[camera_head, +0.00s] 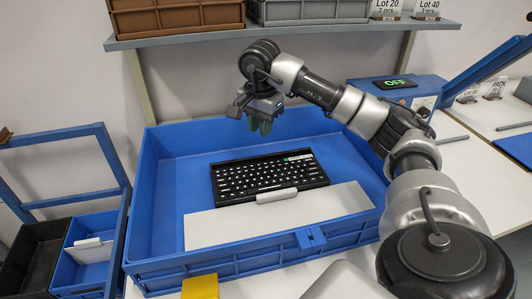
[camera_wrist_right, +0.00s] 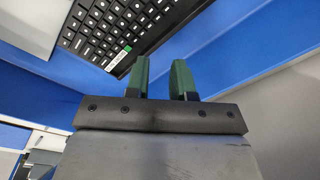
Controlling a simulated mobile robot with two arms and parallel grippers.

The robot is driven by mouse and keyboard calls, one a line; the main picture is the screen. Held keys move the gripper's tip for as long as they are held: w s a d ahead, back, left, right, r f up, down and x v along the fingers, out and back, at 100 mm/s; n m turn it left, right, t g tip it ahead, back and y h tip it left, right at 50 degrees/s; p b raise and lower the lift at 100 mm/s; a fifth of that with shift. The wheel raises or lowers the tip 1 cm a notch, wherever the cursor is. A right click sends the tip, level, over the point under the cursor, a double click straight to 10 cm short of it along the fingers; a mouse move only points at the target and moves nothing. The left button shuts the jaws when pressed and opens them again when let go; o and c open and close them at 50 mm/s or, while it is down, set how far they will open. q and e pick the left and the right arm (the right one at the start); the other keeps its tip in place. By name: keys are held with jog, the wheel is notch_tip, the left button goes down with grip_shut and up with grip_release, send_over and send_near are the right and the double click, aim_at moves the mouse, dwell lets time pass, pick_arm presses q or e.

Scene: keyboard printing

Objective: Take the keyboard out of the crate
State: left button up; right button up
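The black keyboard (camera_head: 250,177) with white-lettered keys lies in the blue crate (camera_head: 160,215), and a small green and white label shows near its top edge. Part of it also shows at the upper left of the right wrist view (camera_wrist_right: 110,30). My right gripper (camera_head: 260,126) hangs over the crate's back part, above and behind the keyboard. In the right wrist view its two green fingers (camera_wrist_right: 163,78) stand apart with nothing between them. The fingertips are close to the keyboard's labelled corner in that picture but apart from it. My left gripper is not in view.
A white panel (camera_head: 225,228) lies in front of the keyboard, with a small white piece (camera_head: 277,195) at the keyboard's front edge. A shelf (camera_head: 200,38) with bins hangs behind. A blue machine reading OFF (camera_head: 395,84) stands right. A yellow block (camera_head: 200,287) sits in front.

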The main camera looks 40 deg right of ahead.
aim_at(262, 156)
jog(key=f+m, duration=0.2)
jog(key=f, duration=0.1)
jog(key=w+d+f+m, duration=0.1)
jog(key=f+m, duration=0.2)
jog(key=f, duration=0.1)
jog(key=w+d+f+m, duration=0.1)
jog(key=f+m, duration=0.2)
jog(key=f, duration=0.1)
jog(key=shift+w+d+f+g+b, duration=0.15)
jog(key=shift+d+f+g+b, duration=0.1)
jog(key=shift+g+b, duration=0.1)
jog(key=shift+c, duration=0.4)
jog(key=shift+r, duration=0.1)
grip_shut()
